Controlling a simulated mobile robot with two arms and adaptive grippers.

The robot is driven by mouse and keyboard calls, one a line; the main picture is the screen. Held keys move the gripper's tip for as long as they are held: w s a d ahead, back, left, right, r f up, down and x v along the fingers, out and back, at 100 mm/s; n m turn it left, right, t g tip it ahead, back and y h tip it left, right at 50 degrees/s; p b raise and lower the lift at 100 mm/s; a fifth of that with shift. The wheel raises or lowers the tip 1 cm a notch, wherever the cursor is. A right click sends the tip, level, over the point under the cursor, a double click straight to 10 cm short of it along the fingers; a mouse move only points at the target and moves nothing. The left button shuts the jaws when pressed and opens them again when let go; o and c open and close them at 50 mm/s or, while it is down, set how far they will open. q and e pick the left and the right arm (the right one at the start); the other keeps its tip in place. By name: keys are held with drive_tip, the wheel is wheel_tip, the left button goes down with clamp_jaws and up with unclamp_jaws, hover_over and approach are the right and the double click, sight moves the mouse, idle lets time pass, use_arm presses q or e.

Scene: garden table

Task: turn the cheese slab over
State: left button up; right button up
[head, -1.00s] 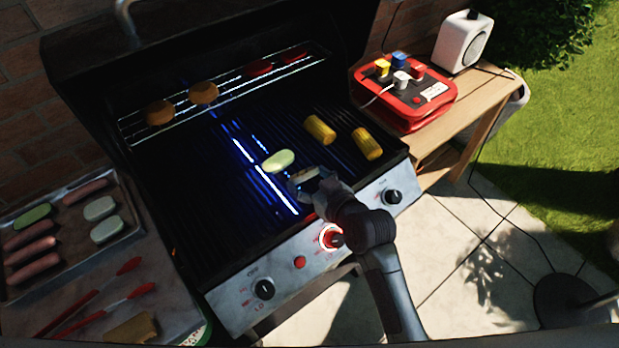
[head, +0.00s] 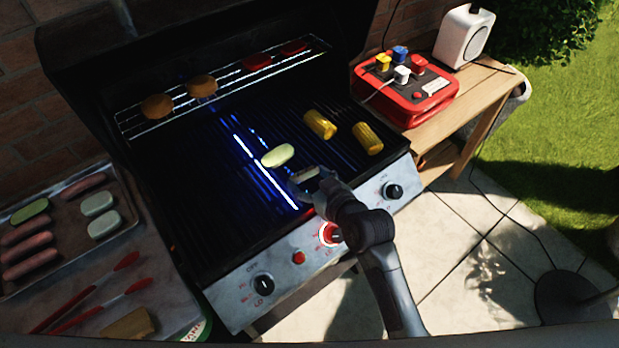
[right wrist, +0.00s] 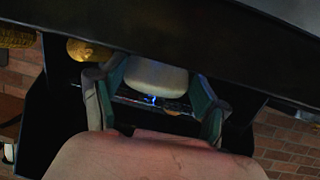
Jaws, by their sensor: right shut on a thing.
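My right gripper (head: 304,176) is low over the front middle of the grill, reaching in from the front edge. It is shut on a pale cheese slab (right wrist: 155,75), which sits between its two fingers in the right wrist view. In the head view only a small pale part of the slab (head: 306,174) shows between the fingers. I cannot tell whether it touches the grate (head: 205,190). My left gripper is not in view.
A pale green slice (head: 278,155) lies just beyond the gripper. Two corn pieces (head: 320,124) (head: 367,139) lie to the right. Patties (head: 157,107) rest on the upper rack. A tray (head: 137,232) with sausages and pale slabs stands left, near red tongs (head: 88,312).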

drive_tip(key=o, duration=1.2)
drive_tip(key=shift+c, duration=0.2)
drive_tip(key=v, duration=1.2)
drive_tip(key=shift+s+f, duration=0.15)
drive_tip(key=shift+f, duration=0.05)
